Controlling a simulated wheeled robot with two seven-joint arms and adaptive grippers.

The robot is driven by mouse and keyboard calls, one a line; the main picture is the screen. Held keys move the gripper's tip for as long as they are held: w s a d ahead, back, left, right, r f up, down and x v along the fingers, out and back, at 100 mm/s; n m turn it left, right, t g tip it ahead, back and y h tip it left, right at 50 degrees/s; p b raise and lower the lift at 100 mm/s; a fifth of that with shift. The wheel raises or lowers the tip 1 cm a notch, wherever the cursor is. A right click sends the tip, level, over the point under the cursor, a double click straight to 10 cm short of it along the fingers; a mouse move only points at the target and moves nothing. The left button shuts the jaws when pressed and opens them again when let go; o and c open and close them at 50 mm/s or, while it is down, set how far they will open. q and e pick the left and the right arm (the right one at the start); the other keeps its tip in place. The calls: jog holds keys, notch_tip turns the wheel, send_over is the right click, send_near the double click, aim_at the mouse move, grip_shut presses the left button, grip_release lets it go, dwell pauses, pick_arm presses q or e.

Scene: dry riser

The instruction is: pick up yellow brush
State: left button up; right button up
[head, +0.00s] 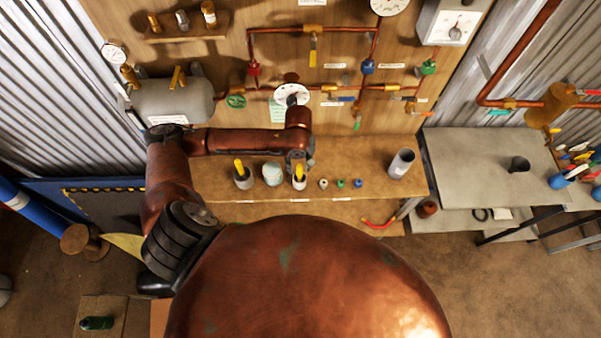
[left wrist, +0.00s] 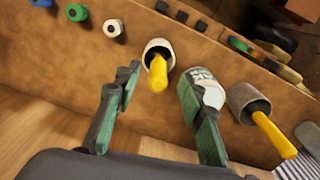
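One yellow brush (head: 299,171) is in a cup (head: 299,184) below my left gripper (head: 300,160); the other yellow brush (head: 239,167) is in a cup (head: 243,182) further left. In the left wrist view my left gripper (left wrist: 160,86) is open and empty. The nearer yellow brush (left wrist: 157,73) leans in its cup (left wrist: 160,46), between the fingers as seen there; contact cannot be told. The other yellow brush (left wrist: 273,136) is at right, outside the fingers. My right gripper is not in view.
A white and green jar (head: 272,174) stands between the two cups, close to one finger in the left wrist view. Small white, green and blue items (head: 340,183) and a grey cylinder (head: 401,163) stand to the right. Pipes and valves (head: 310,88) line the wall behind.

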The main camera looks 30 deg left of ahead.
aim_at(299, 172)
pick_arm(q)
jog(key=shift+w+f+p, duration=0.15)
jog(key=shift+f+p, duration=0.2)
jog(key=shift+f, duration=2.4)
grip_shut()
